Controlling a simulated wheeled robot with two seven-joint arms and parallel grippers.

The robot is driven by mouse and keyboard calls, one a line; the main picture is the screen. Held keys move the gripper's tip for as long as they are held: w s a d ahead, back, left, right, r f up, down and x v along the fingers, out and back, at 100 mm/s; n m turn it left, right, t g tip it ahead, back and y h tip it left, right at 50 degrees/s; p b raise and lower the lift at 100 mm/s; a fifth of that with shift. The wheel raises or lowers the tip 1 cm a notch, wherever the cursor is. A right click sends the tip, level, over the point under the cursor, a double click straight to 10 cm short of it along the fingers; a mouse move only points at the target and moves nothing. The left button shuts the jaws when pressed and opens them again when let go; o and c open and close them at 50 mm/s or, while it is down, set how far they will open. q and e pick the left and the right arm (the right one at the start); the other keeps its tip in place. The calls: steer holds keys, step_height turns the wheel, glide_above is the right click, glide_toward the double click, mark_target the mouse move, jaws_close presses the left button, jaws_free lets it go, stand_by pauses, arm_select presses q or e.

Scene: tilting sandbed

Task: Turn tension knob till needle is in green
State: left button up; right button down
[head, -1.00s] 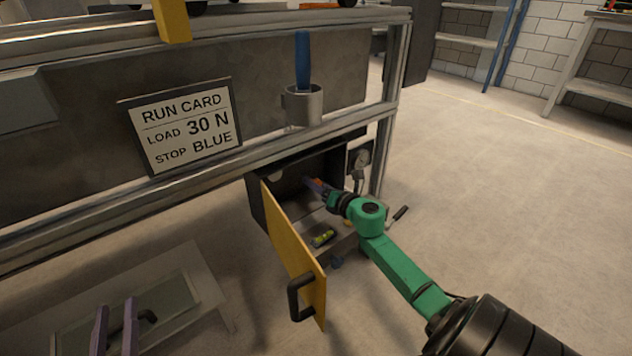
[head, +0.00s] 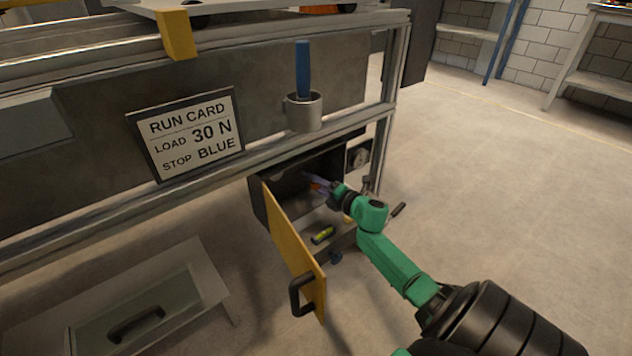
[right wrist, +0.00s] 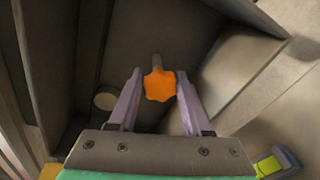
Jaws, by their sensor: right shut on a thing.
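The orange tension knob (right wrist: 158,86) sits on a short stem inside the open cabinet (head: 258,207). In the head view the right gripper (head: 317,183) reaches into the cabinet from the right. A round gauge (head: 357,157) is on the cabinet's right front; its needle and green zone are too small to read. My left gripper is out of view.
The yellow cabinet door (head: 293,250) stands open left of my right arm. A yellow-green level (head: 323,235) lies in the cabinet. A run card (head: 196,138) reads load 30 N, stop blue. A cup (head: 303,112) with a blue-handled tool hangs above.

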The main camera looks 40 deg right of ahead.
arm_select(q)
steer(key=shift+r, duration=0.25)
arm_select(e)
steer(key=shift+m, duration=0.4)
steer(key=shift+c, duration=1.7)
jaws_free()
steer(key=shift+s, duration=0.1)
arm_select(q)
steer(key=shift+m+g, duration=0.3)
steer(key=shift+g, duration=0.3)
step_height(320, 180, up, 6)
steer(key=p, duration=0.5)
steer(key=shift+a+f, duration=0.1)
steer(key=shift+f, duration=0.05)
arm_select(e)
steer(key=s+r, duration=0.1)
steer(key=s, duration=1.3)
steer(key=shift+s+d+r, duration=0.15)
steer(key=shift+d+r, duration=0.2)
steer(key=shift+d, duration=0.05)
